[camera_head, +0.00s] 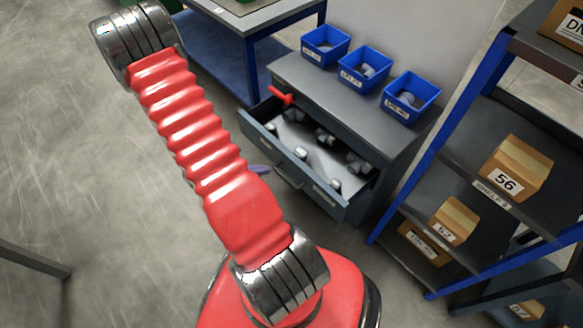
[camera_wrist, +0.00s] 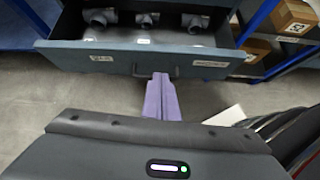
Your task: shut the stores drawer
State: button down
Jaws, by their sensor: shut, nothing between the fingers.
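The stores drawer (camera_head: 290,162) stands open under the grey cabinet top, with grey pipe fittings and a red-handled part inside. Its front panel (camera_wrist: 120,60) spans the upper wrist view, with a label on each side and a bar handle (camera_wrist: 172,72) in the middle. My gripper (camera_wrist: 161,78) shows as purple fingers held together and empty, tips at the middle of the drawer front by the handle. I cannot tell whether they touch it. In the head view only a purple sliver of my gripper (camera_head: 259,169) shows beside my red arm, just outside the drawer front.
Three blue bins (camera_head: 364,70) stand on the cabinet top (camera_head: 335,85). A rack with cardboard boxes (camera_head: 515,167) stands close on the right. A blue-legged bench (camera_head: 255,22) is behind on the left. The floor (camera_head: 110,200) in front is clear.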

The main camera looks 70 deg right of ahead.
jog(key=f, duration=0.1)
jog(key=s+f, duration=0.1)
jog(key=f+n, duration=0.1)
jog(key=shift+s+f, duration=0.1)
jog(key=shift+s, duration=0.15)
jog(key=shift+f, duration=0.1)
send_near(298, 168)
notch_tip(298, 168, down, 3)
jog(key=shift+s+d+f, duration=0.2)
jog(key=shift+s+d, duration=0.1)
jog(key=shift+d, duration=0.3)
jog(key=shift+s+d+f, duration=0.2)
jog(key=shift+s+d, duration=0.05)
jog(key=shift+d, duration=0.3)
jog(key=shift+s+d, duration=0.35)
jog(key=shift+d, duration=0.4)
